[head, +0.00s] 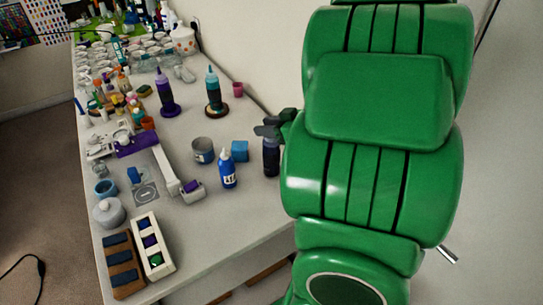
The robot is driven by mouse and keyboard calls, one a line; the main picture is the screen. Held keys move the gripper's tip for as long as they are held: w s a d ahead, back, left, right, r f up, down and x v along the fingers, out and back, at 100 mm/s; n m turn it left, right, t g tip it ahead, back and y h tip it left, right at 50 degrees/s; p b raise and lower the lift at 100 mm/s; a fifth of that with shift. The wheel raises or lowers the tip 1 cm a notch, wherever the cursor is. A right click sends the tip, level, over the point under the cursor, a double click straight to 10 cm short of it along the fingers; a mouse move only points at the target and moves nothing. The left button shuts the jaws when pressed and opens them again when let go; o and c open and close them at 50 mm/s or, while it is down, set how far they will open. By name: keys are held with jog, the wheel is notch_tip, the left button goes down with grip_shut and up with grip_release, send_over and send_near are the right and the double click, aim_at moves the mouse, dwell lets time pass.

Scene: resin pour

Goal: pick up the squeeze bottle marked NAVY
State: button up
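A dark, near-black-blue bottle (271,158) stands upright or hangs near the right edge of the table. Its label is not readable, and its top is hidden by my gripper. My gripper (268,130) is at the top of this dark bottle, partly covered by my green arm. I cannot tell whether its fingers are closed on the bottle or whether the bottle touches the table. A brighter blue squeeze bottle (228,170) with a white nozzle and a white-lettered label stands to the left; its label is only partly legible.
A blue cube (240,151) and a grey tin (203,150) stand left of the dark bottle. Purple (166,95) and teal (213,92) bottles stand on round bases farther back. A white tray (153,247) lies at the front. The wall is close on the right.

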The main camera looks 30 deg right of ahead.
jog(key=shift+w+a+f, duration=0.15)
jog(key=shift+w, duration=0.1)
grip_shut()
dwell(1.4)
